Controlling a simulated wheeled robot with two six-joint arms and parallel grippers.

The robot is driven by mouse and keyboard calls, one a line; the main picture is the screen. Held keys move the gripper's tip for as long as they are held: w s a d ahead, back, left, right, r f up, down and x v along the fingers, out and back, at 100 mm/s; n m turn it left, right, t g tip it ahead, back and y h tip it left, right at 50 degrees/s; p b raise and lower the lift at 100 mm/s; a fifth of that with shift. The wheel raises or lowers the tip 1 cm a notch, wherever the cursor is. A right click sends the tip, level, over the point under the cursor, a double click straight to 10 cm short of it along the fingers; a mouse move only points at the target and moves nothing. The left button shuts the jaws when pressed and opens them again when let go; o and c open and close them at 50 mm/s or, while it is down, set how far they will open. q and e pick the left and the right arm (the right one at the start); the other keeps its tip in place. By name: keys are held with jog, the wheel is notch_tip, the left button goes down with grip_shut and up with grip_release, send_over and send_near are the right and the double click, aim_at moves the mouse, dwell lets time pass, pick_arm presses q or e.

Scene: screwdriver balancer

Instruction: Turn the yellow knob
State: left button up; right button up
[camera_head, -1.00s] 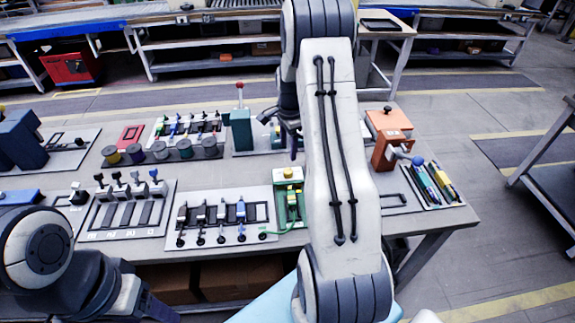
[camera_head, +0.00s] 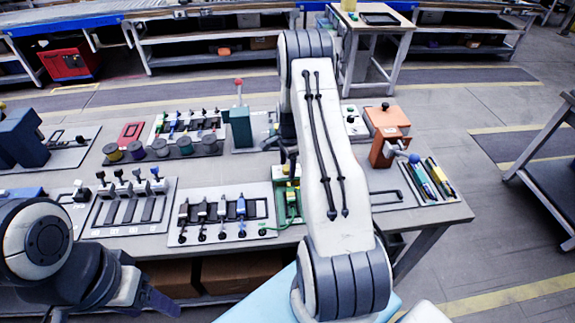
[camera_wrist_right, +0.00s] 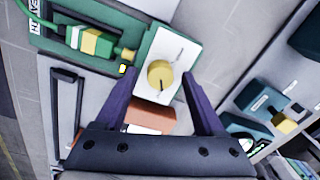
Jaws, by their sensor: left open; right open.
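The yellow knob (camera_wrist_right: 160,75) sits on a white plate (camera_wrist_right: 172,52) of a green box (camera_wrist_right: 100,54), seen in the right wrist view. A dark mark shows on the knob's face. My right gripper (camera_wrist_right: 159,80) is open, with one finger on each side of the knob plate in this view. I cannot tell whether the fingers touch it. In the head view the green box (camera_head: 290,209) stands at the table's middle, and the right gripper's dark fingers partly hide the knob. My left gripper (camera_head: 158,302) is open and empty at the lower left, away from the knob.
A green-and-yellow plug (camera_wrist_right: 92,42) with a green cable is beside the knob. An orange device (camera_head: 387,130) and a tray of pens (camera_head: 434,180) stand to the right.

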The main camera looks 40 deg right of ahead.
grip_shut()
jog(key=shift+n, duration=0.3)
jog(key=shift+f+n+b, duration=0.1)
jog(key=shift+n+b, duration=0.4)
jog(key=shift+n, duration=0.3)
jog(key=n+b, duration=0.1)
jog(key=n, duration=0.2)
jog(key=shift+d+n, duration=0.1)
jog(key=shift+n, duration=0.2)
jog(key=n+b, duration=0.2)
jog(key=n, duration=0.4)
jog(key=shift+w+y, duration=0.1)
jog(key=shift+y, duration=0.2)
jog(key=n+b, duration=0.1)
jog(key=n, duration=0.5)
jog(key=shift+n, duration=0.3)
jog(key=n, duration=0.5)
jog(key=shift+n+g+b, duration=0.3)
jog(key=shift+g+b, duration=0.05)
jog(key=shift+g, duration=0.05)
